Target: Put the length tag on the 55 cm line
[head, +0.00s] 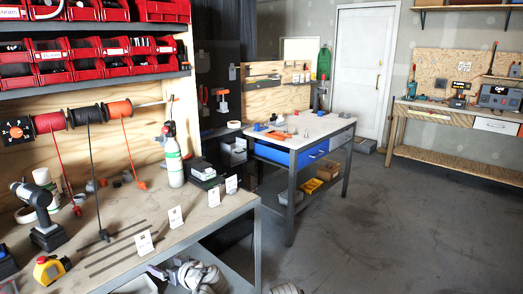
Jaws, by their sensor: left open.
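The workbench (210,212) fills the left side. Several dark parallel lines (118,255) run across its top. Small white cards stand along its front edge: a near one (144,243), a second (176,217), and two farther back (214,193) (231,184). Their print is too small to read, so I cannot tell which line is 55 cm or which piece is the length tag. My left gripper (165,272) is low at the bench's front edge, below the top, open and apart from the cards.
Spools with red, black (85,116) and orange cord hang above the bench, their cords reaching its top. A drill (40,215), a yellow tape measure (50,268) and a white-green bottle (173,162) stand there. A blue-drawer table (300,130) stands behind; floor to the right is clear.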

